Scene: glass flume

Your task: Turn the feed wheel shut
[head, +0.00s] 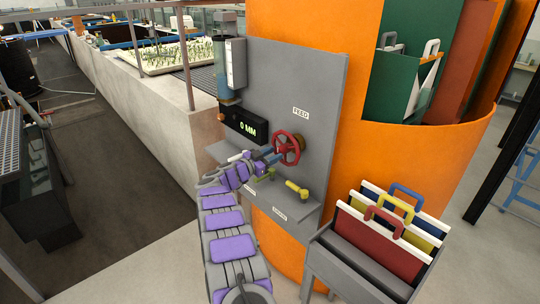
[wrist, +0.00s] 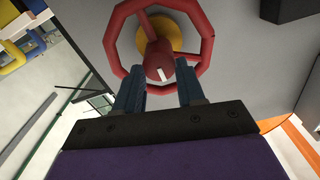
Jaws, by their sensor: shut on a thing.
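The red feed wheel (head: 289,148) is mounted on a grey upright panel, below a label reading FEED. In the wrist view the feed wheel (wrist: 196,68) fills the top middle, with a red hub (wrist: 158,58) carrying a white mark and a yellow disc behind it. My gripper (head: 272,154) reaches the wheel from the left. In the wrist view the blue fingers of my gripper (wrist: 160,86) stand on either side of the hub's lower end, shut on the wheel. The fingers hide part of the lower rim, and their exact contact is hard to see.
A black display (head: 246,125) reads 0 MM left of the wheel. A yellow handle (head: 297,188) and an olive handle (head: 265,175) sit below. A grey rack (head: 350,262) with coloured panels stands at right. A concrete flume wall (head: 150,110) runs along the left.

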